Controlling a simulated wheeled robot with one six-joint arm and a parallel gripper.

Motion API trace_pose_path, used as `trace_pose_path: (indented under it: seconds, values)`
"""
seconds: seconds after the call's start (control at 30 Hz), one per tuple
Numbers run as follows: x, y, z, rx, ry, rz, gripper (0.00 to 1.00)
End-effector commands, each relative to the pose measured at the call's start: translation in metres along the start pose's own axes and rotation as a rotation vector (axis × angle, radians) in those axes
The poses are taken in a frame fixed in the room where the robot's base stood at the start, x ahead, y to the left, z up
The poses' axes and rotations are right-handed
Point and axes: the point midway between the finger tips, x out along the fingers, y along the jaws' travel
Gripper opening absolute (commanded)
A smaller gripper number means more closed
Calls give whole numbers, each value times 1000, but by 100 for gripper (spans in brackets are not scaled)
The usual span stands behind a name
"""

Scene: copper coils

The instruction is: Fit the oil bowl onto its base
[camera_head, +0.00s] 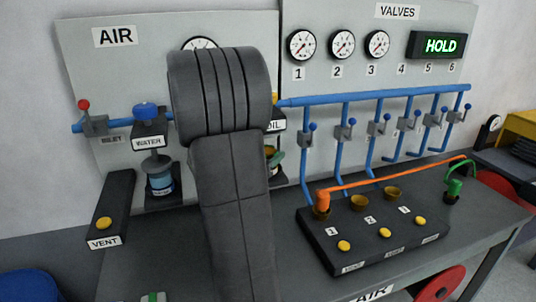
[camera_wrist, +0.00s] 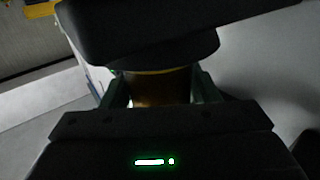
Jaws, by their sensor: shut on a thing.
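In the wrist view my gripper (camera_wrist: 160,92) is shut on the amber oil bowl (camera_wrist: 160,86), one finger on each side of it. A dark round collar (camera_wrist: 165,54) under a wide black block sits right at the bowl's rim. I cannot tell whether the bowl is seated in it or only touching. In the head view my arm hides most of this spot. The OIL label (camera_head: 276,126) shows beside the arm, with a bit of the amber bowl (camera_head: 269,150) and a greenish fingertip of my gripper (camera_head: 275,160) below it.
The WATER unit (camera_head: 149,135) with its blue bowl hangs left of my arm. Blue pipes with valves (camera_head: 375,125) run along the panel at right. A black console (camera_head: 365,230) with yellow buttons and an orange hose (camera_head: 390,176) stands on the bench at right.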

Motion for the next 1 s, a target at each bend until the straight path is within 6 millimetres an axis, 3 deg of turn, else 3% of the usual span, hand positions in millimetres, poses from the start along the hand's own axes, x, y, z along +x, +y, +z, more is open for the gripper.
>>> trace_pose_path:
  seconds: [0.03, 0.13, 0.4, 0.53, 1.0]
  values:
    - [0, 0, 1, 0, 0, 0, 59]
    - [0, 0, 0, 0, 0, 0, 77]
    - [0, 0, 0, 0, 0, 0, 77]
    - [0, 0, -10, 2, 1, 0, 77]
    - [-92, -1, -6, 2, 0, -5, 77]
